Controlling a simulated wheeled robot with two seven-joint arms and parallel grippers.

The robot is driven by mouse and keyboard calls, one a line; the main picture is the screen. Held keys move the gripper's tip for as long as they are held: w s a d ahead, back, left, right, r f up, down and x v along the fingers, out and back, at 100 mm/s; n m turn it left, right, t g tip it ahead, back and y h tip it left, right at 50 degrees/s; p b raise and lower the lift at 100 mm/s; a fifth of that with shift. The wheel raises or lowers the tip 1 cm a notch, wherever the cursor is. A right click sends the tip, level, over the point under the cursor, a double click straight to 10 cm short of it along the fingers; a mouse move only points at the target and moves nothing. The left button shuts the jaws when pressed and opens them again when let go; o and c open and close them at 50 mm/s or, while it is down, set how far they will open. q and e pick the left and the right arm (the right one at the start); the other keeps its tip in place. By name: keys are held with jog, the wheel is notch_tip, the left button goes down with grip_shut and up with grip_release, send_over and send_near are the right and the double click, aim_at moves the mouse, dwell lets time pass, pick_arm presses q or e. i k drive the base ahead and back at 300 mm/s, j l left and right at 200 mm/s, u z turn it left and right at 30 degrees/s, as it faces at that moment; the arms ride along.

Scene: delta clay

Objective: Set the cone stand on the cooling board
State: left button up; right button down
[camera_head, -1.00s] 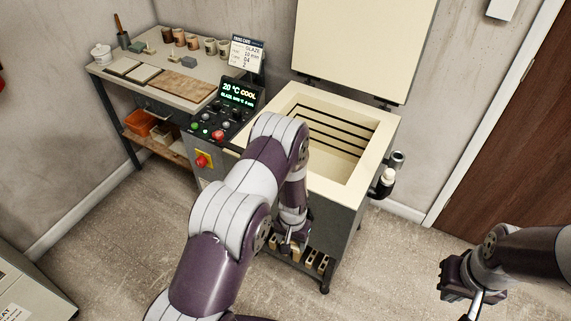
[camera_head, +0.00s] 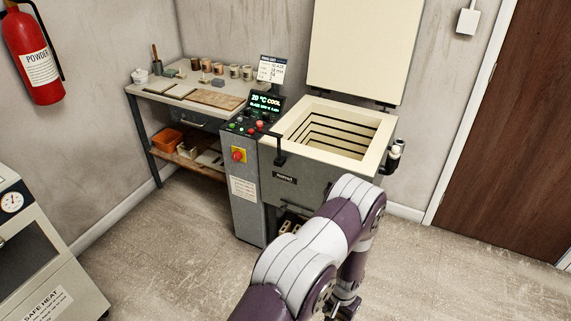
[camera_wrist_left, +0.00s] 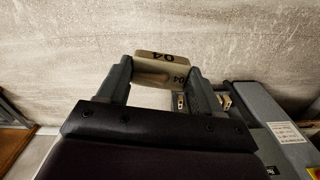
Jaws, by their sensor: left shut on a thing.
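The cone stand (camera_wrist_left: 160,66), a small beige block marked 04, is between the two fingers of my left gripper (camera_wrist_left: 160,85) in the left wrist view. The gripper is shut on it, and the floor shows behind it. In the head view my left gripper (camera_head: 343,307) is low, in front of the kiln, mostly behind my own arm; the stand cannot be made out there. The cooling board appears to be the brown flat board (camera_head: 215,98) on the table at the back left. My right gripper is out of view.
The open kiln (camera_head: 335,130) stands right of the table (camera_head: 150,92), with its control box (camera_head: 250,125) between them. Cups (camera_head: 220,69) and pale slabs (camera_head: 182,91) sit on the table. A grey machine (camera_head: 45,260) is at left. Floor between is clear.

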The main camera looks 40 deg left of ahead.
aim_at(215, 98)
jog(key=i+j+z, duration=0.1)
jog(key=j+z, duration=0.25)
jog(key=j, duration=1.15)
jog(key=k+j+z, duration=0.1)
jog(key=j+z, duration=0.2)
jog(key=j, duration=1.15)
